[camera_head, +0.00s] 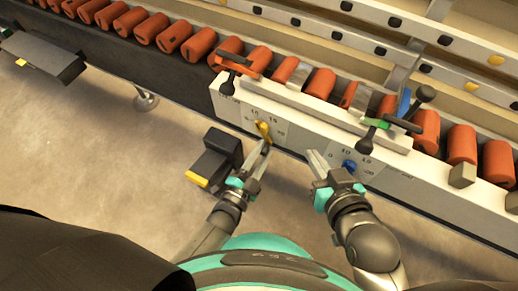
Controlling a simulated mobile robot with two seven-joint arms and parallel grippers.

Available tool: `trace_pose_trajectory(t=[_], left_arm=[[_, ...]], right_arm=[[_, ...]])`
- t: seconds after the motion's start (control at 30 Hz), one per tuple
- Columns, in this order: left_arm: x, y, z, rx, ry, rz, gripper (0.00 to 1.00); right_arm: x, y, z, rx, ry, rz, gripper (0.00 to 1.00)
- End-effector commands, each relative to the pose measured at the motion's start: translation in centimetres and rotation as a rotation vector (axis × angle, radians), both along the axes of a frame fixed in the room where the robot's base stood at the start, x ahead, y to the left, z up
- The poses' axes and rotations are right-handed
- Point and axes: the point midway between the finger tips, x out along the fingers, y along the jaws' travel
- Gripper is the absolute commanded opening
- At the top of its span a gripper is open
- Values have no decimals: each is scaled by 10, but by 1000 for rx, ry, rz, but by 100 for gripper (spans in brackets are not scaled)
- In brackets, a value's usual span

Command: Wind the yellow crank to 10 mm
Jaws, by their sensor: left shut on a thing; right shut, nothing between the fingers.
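The yellow crank (263,130) sits on the left dial plate (249,115) on the white front panel of the machine. My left gripper (262,145) reaches up to it from below and is shut on it. The dial's printed numbers are small, so the exact setting cannot be read. My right gripper (316,157) is shut and empty, in front of the panel and left of the blue crank (349,164), apart from the yellow crank.
Orange rollers (320,83) line the conveyor behind the panel. A black box (222,150) juts out left of my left gripper. The floor below is clear.

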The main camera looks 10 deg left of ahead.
Motion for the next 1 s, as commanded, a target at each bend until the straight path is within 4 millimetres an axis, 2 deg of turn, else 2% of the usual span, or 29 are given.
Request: trace_pose_trajectory(t=[0.27, 0.7, 0.73, 0.97, 1.0], left_arm=[[-2, -4, 1, -62, 24, -1, 0], [-2, -4, 1, -68, 26, -1, 0], [-2, -4, 1, -67, 26, -1, 35], [-2, -4, 1, -67, 25, -1, 60], [-2, -4, 1, -67, 25, -1, 61]], right_arm=[[-1, -4, -2, -18, 33, -2, 0], [-1, -4, -2, -20, 36, -3, 0], [-1, -4, -2, -20, 36, -3, 0], [-1, -4, -2, -20, 36, -3, 0], [-2, -4, -2, -20, 36, -3, 0]])
